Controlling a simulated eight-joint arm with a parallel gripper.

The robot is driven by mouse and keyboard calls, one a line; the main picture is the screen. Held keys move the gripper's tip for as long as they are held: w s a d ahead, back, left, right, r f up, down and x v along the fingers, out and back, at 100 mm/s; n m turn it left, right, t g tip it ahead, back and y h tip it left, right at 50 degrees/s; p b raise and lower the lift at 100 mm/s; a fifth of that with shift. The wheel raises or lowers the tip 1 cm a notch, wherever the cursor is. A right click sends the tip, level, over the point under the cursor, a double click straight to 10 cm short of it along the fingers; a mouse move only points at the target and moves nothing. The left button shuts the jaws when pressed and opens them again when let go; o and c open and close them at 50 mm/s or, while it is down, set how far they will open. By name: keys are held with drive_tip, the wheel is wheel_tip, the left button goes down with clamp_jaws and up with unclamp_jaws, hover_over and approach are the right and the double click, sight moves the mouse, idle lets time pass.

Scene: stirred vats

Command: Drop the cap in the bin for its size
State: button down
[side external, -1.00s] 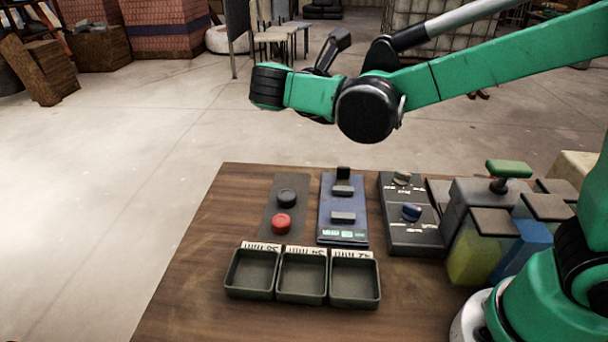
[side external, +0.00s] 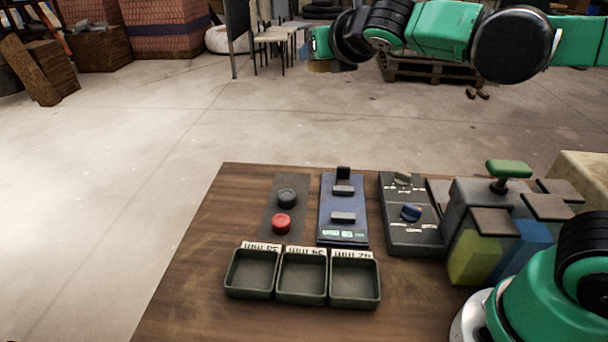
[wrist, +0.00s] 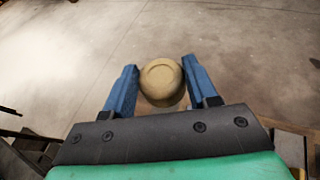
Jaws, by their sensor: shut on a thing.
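My gripper (wrist: 160,68) is shut on a round tan cap (wrist: 161,84), held between its two blue fingers in the wrist view. In the side external view a tan edge of the cap (side external: 318,67) shows under my gripper, high above and beyond the table. Three dark open trays stand in a row at the table's front: the left bin (side external: 251,272), the middle bin (side external: 302,275) and the right bin (side external: 354,280). All look empty. Their labels appear upside down; the middle seems to read 34 mm and the right 42 mm.
Behind the bins are a plate with a black button (side external: 287,198) and a red button (side external: 281,223), a blue device (side external: 343,208) with a green display, and a dark panel with knobs (side external: 412,228). Vats (side external: 500,235) stand at right. The table's left strip is clear.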

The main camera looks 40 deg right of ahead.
sight(340, 211)
drive_tip(key=f+m+g+h, duration=0.1)
drive_tip(key=d+f+m+g+h, duration=0.1)
drive_tip(key=m+h, duration=0.1)
drive_tip(key=f+m+g+h, duration=0.1)
drive_tip(key=m+h, duration=0.1)
drive_tip(key=shift+s+d+f, duration=0.2)
drive_tip(key=shift+s+f, duration=0.1)
drive_tip(key=shift+s, duration=0.1)
drive_tip(key=shift+s+a+f+m+g+h, duration=0.1)
drive_tip(key=shift+s+f+m+g+h, duration=0.25)
drive_tip(key=shift+s+m+g+h, duration=0.6)
drive_tip(key=shift+s+a+f+m+g+h, duration=0.1)
drive_tip(key=shift+s+f+m+g+h, duration=0.35)
drive_tip(key=shift+m+g, duration=1)
drive_tip(key=shift+s+f+m+g+h, duration=0.25)
drive_tip(key=shift+s+m+g+h, duration=0.15)
drive_tip(key=shift+s+m+g, duration=0.65)
drive_tip(key=shift+w+f+g, duration=0.1)
drive_tip(key=shift+w+g, duration=0.15)
wheel_tip(340, 211, down, 19)
drive_tip(key=shift+f, duration=0.2)
drive_tip(key=shift+f, duration=0.1)
drive_tip(key=shift+c, duration=1.2)
unclamp_jaws()
drive_tip(key=shift+f, duration=0.1)
